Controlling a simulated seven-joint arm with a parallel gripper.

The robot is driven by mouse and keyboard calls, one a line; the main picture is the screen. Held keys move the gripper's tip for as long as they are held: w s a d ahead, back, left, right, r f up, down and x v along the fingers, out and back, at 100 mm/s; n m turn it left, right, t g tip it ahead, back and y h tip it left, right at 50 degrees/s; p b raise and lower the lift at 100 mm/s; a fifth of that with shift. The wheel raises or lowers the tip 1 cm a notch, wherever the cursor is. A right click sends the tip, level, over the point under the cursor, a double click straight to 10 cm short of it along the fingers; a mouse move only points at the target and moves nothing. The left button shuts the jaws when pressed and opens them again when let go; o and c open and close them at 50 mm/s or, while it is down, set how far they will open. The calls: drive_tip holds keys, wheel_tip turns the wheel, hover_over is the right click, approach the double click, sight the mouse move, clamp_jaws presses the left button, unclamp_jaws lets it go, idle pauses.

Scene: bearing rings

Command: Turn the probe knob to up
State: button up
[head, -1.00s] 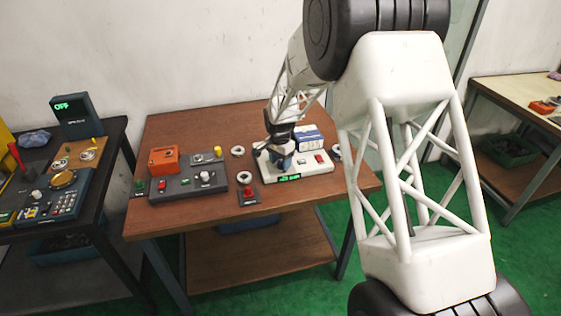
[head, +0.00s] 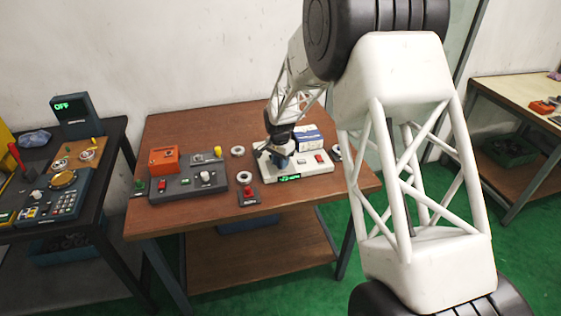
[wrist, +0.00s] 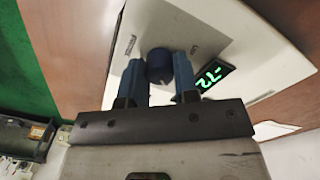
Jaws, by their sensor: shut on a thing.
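A green readout (wrist: 209,77) beside the knob seems to read -72, tilted in this view. In the head view my gripper (head: 280,160) is over the left part of the white device (head: 310,172), and it hides the knob. The knob's pointing direction is hard to tell.
A red button (head: 319,158) is on the white device's right part, with a blue-white box (head: 307,138) behind. A grey panel (head: 190,186) with an orange box (head: 164,159) stands to the left. Metal rings (head: 244,178) and a small red-button box (head: 248,195) lie between.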

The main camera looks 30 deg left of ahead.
drive_tip(key=n, duration=0.4)
drive_tip(key=shift+n, duration=0.4)
drive_tip(key=n, duration=0.9)
drive_tip(key=shift+n, duration=1.9)
drive_tip(key=o, duration=0.9)
drive_tip(key=shift+r, duration=0.15)
